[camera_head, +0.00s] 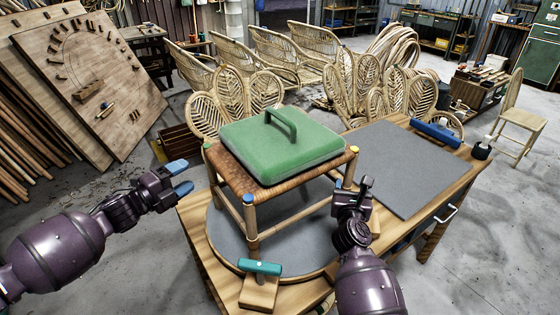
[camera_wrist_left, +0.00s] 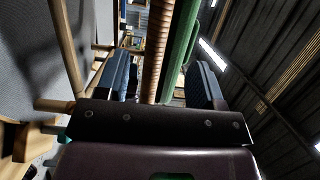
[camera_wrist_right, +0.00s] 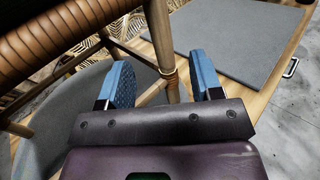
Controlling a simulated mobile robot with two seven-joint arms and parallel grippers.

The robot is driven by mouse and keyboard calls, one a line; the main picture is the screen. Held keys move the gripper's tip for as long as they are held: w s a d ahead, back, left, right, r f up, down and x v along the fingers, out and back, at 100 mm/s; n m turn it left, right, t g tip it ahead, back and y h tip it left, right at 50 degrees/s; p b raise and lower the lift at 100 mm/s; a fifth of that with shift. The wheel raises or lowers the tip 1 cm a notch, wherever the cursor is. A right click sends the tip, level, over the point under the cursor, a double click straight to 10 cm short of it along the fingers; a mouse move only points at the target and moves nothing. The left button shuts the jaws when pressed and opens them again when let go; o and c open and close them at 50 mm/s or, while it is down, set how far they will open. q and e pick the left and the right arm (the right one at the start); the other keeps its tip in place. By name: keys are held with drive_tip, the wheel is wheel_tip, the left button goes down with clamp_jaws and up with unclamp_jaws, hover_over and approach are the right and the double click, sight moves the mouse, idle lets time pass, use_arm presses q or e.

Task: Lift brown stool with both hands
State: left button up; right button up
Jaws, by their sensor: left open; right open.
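The brown stool (camera_head: 296,186) has a woven seat and pale wooden legs and stands upright. A green case with a handle (camera_head: 280,146) lies on its seat. My left gripper (camera_head: 181,178) is open and empty, left of the stool. In the left wrist view, the woven seat edge (camera_wrist_left: 156,50) shows between the open fingers (camera_wrist_left: 160,78). My right gripper (camera_head: 360,188) is open beside the stool's right side. In the right wrist view, a stool leg (camera_wrist_right: 161,38) appears between the fingers (camera_wrist_right: 163,80), beyond the tips; contact cannot be told.
The stool stands on a round grey disc (camera_head: 220,234) on a wooden workbench (camera_head: 196,235). A teal-handled tool (camera_head: 260,267) lies at the front. A grey mat (camera_head: 405,165) covers the bench's right part. Rattan chairs (camera_head: 250,95) stand behind; a pegged board (camera_head: 90,75) leans at left.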

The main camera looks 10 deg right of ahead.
sight(210, 160)
use_arm(q)
drive_tip(key=shift+d, duration=0.1)
drive_tip(key=x, duration=1)
drive_tip(key=shift+w+d, duration=0.25)
drive_tip(key=shift+w, duration=0.05)
use_arm(e)
drive_tip(key=x, duration=1)
drive_tip(key=shift+w+d, duration=0.1)
drive_tip(key=shift+w, duration=0.3)
use_arm(q)
drive_tip(key=shift+c, duration=0.4)
use_arm(e)
drive_tip(key=shift+c, duration=0.4)
use_arm(q)
clamp_jaws()
use_arm(e)
clamp_jaws()
use_arm(q)
drive_tip(key=shift+r, duration=0.2)
use_arm(e)
drive_tip(key=shift+r, duration=0.15)
